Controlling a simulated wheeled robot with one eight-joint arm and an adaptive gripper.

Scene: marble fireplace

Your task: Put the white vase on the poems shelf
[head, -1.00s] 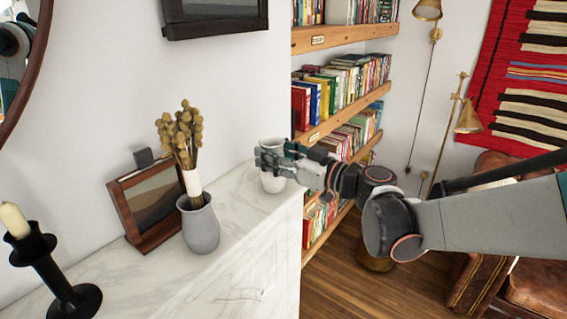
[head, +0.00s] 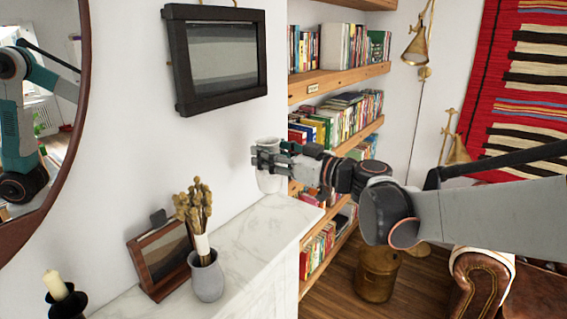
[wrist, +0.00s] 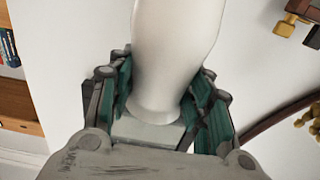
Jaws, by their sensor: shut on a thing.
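The white vase (head: 268,183) is in my gripper (head: 272,160), above the far end of the marble mantel (head: 255,228). My gripper's fingers close around its body from the right. In the wrist view the vase (wrist: 178,45) stands between the two green-sided fingers (wrist: 165,108), close to upright. Wooden bookshelves are to the right of the wall corner: an upper shelf (head: 345,78) with a small label (head: 312,88), and a middle shelf (head: 362,132) partly hidden by my arm. The label writing is too small to read, so I cannot tell which is the poems shelf.
A grey vase with dried flowers (head: 206,276), a small brown frame (head: 160,262) and a candle in a black holder (head: 62,295) stand on the mantel. A dark picture frame (head: 215,60) hangs above. Rows of books (head: 345,115) fill much of the shelves.

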